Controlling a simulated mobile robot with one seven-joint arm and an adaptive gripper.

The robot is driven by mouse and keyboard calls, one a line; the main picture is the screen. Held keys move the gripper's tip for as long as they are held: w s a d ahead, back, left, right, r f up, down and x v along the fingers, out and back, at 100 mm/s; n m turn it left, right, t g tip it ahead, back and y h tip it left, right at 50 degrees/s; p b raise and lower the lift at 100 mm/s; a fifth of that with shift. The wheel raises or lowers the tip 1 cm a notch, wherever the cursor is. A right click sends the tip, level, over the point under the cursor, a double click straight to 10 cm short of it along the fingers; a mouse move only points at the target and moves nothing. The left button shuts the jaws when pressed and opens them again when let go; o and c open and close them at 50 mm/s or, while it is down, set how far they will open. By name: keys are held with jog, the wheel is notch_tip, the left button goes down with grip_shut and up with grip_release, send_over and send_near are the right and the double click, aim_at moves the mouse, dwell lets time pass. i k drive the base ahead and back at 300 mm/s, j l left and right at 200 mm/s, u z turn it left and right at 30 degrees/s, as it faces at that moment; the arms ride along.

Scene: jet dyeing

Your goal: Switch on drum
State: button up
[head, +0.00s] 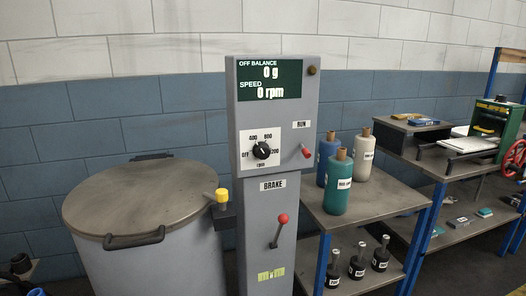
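A grey round drum (145,245) stands at the left with its flat lid (145,198) down. A grey control column (262,225) stands beside it. Its green display (269,80) reads off balance 0 g and speed 0 rpm. A red-tipped switch (306,152) sits under the RUN label. A red-knobbed brake lever (280,232) stands upright, leaning slightly right, under the BRAKE label. The small lamp (311,71) looks dark. My gripper is not in view.
A yellow-capped latch (221,197) juts between drum and column. Right of the column, a blue-legged shelf (385,206) holds bottles (338,182) above and small black weights (357,262) below. Another bench (480,146) with a green machine (492,118) stands farther right. A tiled wall closes the back.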

aim_at(305, 151)
jog(key=i+l+z, duration=0.15)
jog(key=z, duration=0.2)
jog(key=i+l+z, duration=0.2)
jog(key=z, duration=0.15)
jog(key=i+l+z, duration=0.15)
jog(key=z, duration=0.2)
jog(key=i+j, duration=0.05)
jog(key=i, duration=0.05)
